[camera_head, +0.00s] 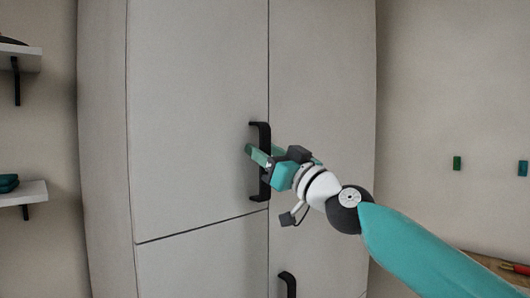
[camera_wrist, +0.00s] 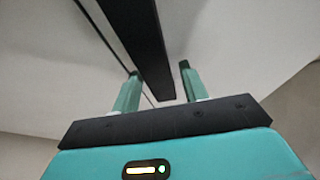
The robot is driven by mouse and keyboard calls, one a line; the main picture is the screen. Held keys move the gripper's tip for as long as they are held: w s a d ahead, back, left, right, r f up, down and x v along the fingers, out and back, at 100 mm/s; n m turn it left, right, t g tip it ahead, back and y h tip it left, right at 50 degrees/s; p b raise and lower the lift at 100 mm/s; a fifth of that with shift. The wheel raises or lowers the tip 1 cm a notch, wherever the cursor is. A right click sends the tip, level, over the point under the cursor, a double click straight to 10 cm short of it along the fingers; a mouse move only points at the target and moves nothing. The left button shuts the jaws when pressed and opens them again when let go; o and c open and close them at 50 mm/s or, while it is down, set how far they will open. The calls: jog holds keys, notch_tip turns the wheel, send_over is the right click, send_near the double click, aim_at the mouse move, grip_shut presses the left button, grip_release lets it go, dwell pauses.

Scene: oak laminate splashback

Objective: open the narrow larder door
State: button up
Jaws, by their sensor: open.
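The larder door (camera_head: 197,105) is a tall, pale panel that appears shut, with thin dark seams along its edges. A black vertical bar handle (camera_head: 265,160) sits near its right edge. My gripper (camera_head: 280,153) is open at the handle, with one teal finger to each side of the bar. In the wrist view the handle (camera_wrist: 142,45) runs between the two fingers of my gripper (camera_wrist: 160,82), and gaps show beside it. I cannot tell whether either finger touches the bar.
A plain pale panel (camera_head: 325,100) is to the right. Wall shelves (camera_head: 25,193) stand out at the left. A wooden worktop (camera_head: 490,262) is at the lower right.

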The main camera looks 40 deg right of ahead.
jog(key=shift+w+r, duration=0.1)
jog(key=shift+w, duration=0.1)
jog(key=shift+c, duration=0.2)
grip_shut()
jog(key=shift+s, duration=0.1)
